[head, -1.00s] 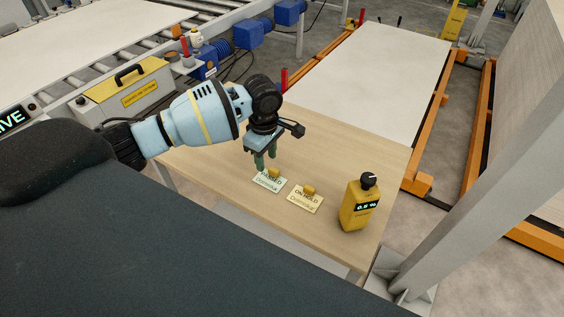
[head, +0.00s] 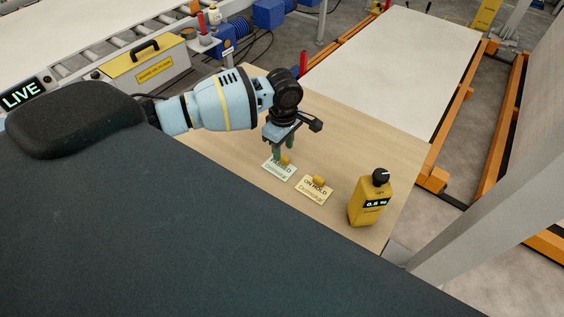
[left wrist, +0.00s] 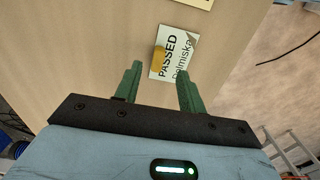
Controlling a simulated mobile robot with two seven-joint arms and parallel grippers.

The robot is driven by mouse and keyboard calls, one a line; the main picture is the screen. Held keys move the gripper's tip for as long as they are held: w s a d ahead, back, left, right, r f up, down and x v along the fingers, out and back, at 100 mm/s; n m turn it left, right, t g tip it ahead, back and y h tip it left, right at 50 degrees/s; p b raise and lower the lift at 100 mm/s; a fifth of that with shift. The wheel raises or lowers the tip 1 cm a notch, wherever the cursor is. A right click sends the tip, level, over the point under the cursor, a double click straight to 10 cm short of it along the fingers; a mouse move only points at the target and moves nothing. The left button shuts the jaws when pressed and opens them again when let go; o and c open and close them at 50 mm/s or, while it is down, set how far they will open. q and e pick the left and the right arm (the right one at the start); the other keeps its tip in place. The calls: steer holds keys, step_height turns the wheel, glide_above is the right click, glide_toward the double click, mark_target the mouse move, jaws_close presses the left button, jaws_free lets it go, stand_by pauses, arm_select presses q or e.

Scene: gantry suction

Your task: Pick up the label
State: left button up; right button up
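A pale green label printed PASSED (head: 279,171) lies flat on the wooden table, with a small yellow grip block on it. A cream label printed ON HOLD (head: 314,194), also with a yellow block, lies to its right. My left gripper (head: 282,156) points down at the PASSED label, its green fingers partly hiding it and its block. In the left wrist view the fingers of the gripper (left wrist: 160,82) are apart with nothing between them. The PASSED label (left wrist: 174,43) and its yellow block lie just beyond the fingertips there. My right gripper is not in view.
The table (head: 345,150) is clear behind the labels. A yellow-lidded box (head: 143,65) and roller conveyor stand at the back left.

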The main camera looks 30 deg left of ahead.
mark_target(284, 157)
arm_select(q)
step_height(284, 157, down, 4)
steer(key=shift+w+r, duration=0.15)
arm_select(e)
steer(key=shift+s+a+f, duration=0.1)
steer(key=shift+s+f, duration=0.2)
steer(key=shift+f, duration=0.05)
arm_select(q)
jaws_close()
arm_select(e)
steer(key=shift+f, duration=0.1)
arm_select(q)
steer(key=shift+r, duration=0.1)
